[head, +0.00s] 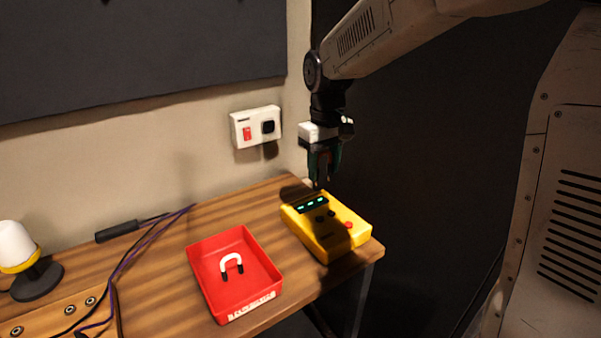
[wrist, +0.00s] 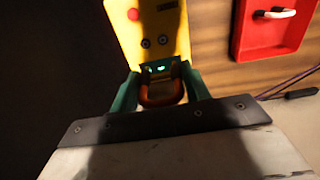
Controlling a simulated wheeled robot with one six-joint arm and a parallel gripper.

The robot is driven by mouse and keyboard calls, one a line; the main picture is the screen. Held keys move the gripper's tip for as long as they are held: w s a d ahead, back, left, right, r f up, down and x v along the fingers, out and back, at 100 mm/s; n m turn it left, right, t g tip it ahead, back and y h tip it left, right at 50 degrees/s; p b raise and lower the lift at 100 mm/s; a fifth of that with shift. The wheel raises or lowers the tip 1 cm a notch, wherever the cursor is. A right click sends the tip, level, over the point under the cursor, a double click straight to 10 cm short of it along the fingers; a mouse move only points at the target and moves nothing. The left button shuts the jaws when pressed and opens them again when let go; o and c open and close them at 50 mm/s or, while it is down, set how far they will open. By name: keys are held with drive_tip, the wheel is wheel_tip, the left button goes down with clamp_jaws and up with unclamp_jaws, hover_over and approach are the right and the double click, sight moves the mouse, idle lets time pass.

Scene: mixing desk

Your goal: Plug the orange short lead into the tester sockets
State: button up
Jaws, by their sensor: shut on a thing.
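The yellow tester (head: 335,232) lies on the right end of the desk, with a lit green display, dark sockets and a red button. In the wrist view the tester (wrist: 122,35) is ahead of my gripper, and two round sockets show on its face. My gripper (head: 322,180) is above the tester's back end, pointing down. In the wrist view its green fingers (wrist: 160,90) are shut on the orange short lead (wrist: 160,97), a curved piece between them. The lead appears apart from the sockets.
A red tray (head: 204,285) holding a white short lead (head: 231,262) stands left of the tester. Dark cables (head: 150,235) and a lamp-like thing (head: 32,270) are farther left. A white wall box (head: 256,126) is behind. The desk's right edge is close to the tester.

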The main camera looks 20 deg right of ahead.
hover_over(326, 216)
wheel_tip(326, 216, down, 8)
drive_tip(key=shift+w+r, duration=0.15)
drive_tip(key=shift+r, duration=0.05)
drive_tip(key=shift+f, duration=0.7)
drive_tip(key=shift+f, duration=0.1)
drive_tip(key=shift+f, duration=0.75)
drive_tip(key=shift+s+f, duration=0.2)
drive_tip(key=shift+f, duration=0.45)
idle(1.0)
drive_tip(key=o, duration=1.3)
drive_tip(key=shift+o, duration=0.3)
